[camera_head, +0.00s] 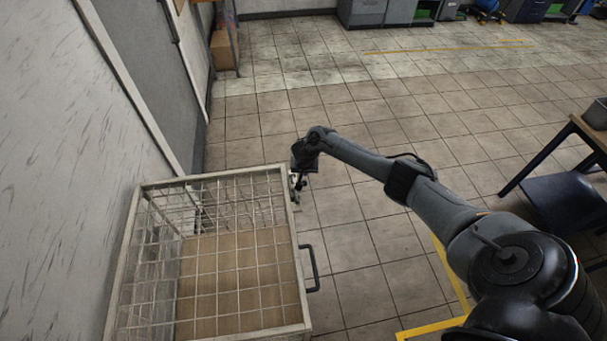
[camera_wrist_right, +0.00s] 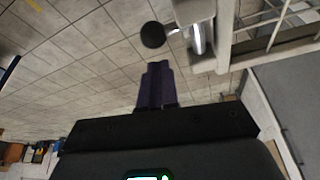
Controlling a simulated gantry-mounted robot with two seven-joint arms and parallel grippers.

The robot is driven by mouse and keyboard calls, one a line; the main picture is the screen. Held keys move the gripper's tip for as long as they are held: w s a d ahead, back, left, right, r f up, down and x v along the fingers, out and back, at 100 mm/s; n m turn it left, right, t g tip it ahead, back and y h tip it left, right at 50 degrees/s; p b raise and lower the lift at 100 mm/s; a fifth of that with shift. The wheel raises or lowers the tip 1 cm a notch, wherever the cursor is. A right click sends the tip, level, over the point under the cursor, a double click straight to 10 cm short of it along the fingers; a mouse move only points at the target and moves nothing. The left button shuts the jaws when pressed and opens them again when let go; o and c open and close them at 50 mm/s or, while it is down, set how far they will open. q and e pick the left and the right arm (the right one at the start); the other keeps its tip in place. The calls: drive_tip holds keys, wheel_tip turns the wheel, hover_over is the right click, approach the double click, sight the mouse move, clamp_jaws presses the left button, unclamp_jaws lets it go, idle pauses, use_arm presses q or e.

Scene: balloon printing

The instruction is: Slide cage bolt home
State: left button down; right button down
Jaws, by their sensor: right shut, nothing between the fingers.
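The wire cage (camera_head: 215,331) with a pale frame and brown floor stands at the lower left in the head view. Part of its frame shows at the top right of the right wrist view (camera_wrist_right: 228,30). There the bolt (camera_wrist_right: 197,40) is a bright metal rod in a pale housing, with a round black knob (camera_wrist_right: 153,35) sticking out to its left. My right gripper (camera_wrist_right: 157,70) is shut and empty, its dark fingers just below the knob and apart from it in the picture. In the head view, the right gripper (camera_head: 298,186) is beside the cage's far right corner, where it largely hides the bolt.
A dark handle (camera_head: 312,268) sticks out from the cage's right side. A wall (camera_head: 60,150) runs along the left. A table (camera_head: 575,125) and blue chair (camera_head: 562,203) stand at the right. The tiled floor (camera_head: 350,235) beyond and right of the cage is mostly clear.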

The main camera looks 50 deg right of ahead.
wheel_tip(320, 180, up, 10)
drive_tip(key=p, duration=0.3)
drive_tip(key=shift+s+a, duration=0.25)
drive_tip(key=shift+a, duration=0.2)
drive_tip(key=shift+r, duration=0.1)
